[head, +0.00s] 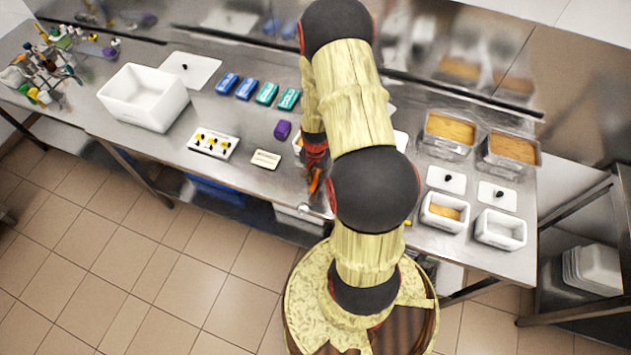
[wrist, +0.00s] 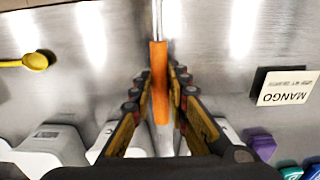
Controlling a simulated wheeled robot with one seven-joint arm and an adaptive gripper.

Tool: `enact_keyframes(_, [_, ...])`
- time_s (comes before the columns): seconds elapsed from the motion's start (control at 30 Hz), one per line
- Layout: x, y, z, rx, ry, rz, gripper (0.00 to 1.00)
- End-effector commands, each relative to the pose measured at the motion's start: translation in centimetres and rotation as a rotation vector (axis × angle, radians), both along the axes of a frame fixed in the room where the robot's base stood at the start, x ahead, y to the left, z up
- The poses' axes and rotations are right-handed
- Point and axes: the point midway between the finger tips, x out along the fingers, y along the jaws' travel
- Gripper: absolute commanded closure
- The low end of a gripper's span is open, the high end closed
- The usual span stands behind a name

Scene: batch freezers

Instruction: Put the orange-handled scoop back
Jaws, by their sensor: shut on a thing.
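The orange-handled scoop (wrist: 160,75) is between my gripper's fingers (wrist: 160,92) in the wrist view. My gripper is shut on its orange handle, and the metal shaft runs up out of the top of that view, so the scoop's head is not seen. In the head view my gripper (head: 315,165) is over the front part of the steel counter, left of my arm, and a bit of the orange handle (head: 315,180) shows below it. My arm hides part of the counter there. I cannot tell whether the scoop touches the counter.
A utensil rack (head: 45,72) stands at far left, beside a white bin (head: 143,97). A white tray (head: 213,143), a label card (head: 265,159) and a purple block (head: 282,130) lie nearer. Steel pans (head: 449,150) stand right. A yellow scoop (wrist: 25,62) lies left in the wrist view.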

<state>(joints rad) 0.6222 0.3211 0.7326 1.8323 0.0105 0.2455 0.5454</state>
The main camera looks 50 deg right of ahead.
Motion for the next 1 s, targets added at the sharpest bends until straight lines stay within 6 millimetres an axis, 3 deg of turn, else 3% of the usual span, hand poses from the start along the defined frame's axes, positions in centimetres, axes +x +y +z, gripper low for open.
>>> enact_keyframes(0.13, [-0.2, 0.1, -2.0, 0.002, 0.003, -0.001, 1.0])
enact_keyframes(0.53, [-0.1, 0.1, -2.6, 0.001, 0.002, -0.001, 1.0])
enact_keyframes(0.57, [-0.1, 0.1, -2.5, 0.001, 0.002, -0.001, 0.82])
enact_keyframes(0.83, [-0.1, 0.1, -2.4, 0.001, 0.002, 0.0, 0.67])
enact_keyframes(1.0, [-0.1, 0.1, -2.4, 0.001, 0.002, 0.0, 0.65])
